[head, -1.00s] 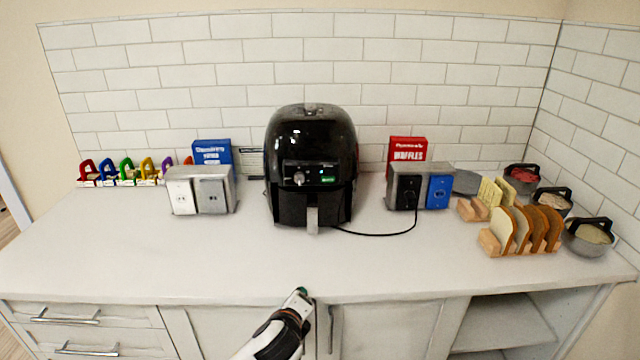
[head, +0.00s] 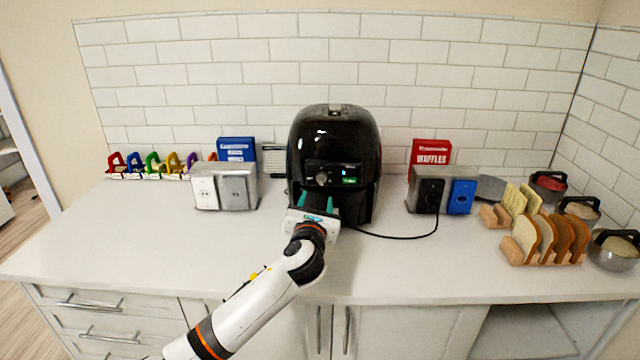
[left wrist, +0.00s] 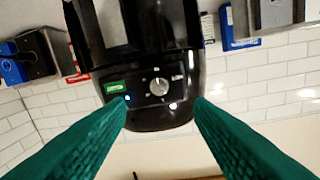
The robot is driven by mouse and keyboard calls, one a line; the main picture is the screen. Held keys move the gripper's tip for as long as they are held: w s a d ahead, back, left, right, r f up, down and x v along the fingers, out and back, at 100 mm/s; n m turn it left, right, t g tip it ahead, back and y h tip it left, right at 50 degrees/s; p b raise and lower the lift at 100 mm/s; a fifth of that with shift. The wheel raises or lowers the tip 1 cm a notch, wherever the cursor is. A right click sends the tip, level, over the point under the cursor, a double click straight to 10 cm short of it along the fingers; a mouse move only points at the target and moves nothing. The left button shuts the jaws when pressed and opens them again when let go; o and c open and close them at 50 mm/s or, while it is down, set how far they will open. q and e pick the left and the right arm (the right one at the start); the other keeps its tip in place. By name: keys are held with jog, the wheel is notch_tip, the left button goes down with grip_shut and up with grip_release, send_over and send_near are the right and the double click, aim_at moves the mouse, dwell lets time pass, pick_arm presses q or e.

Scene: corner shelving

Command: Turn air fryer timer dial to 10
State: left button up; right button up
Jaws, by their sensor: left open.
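The black air fryer (head: 334,135) stands upright on the counter against the tiled wall. Its round timer dial (head: 321,179) is on the left of the front panel, beside a small green-lit display (head: 349,180). In the left wrist view, which is upside down, the dial (left wrist: 159,86) shows between the two green fingers, with the display (left wrist: 115,88) to its left. My left gripper (head: 316,203) is open and empty, in front of the fryer and just below the panel, apart from the dial. The dial's marks are too small to read. My right gripper is not seen.
Metal outlet boxes stand left (head: 224,187) and right (head: 441,190) of the fryer. A black cord (head: 390,237) runs from the fryer to the right box. Bread in a rack (head: 545,240) and several pots are at the right. The front of the counter is clear.

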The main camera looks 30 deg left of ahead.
aim_at(321, 181)
pick_arm(q)
jog(key=x, duration=0.9)
jog(key=shift+w, duration=0.1)
jog(key=shift+c, duration=0.3)
jog(key=c, duration=0.9)
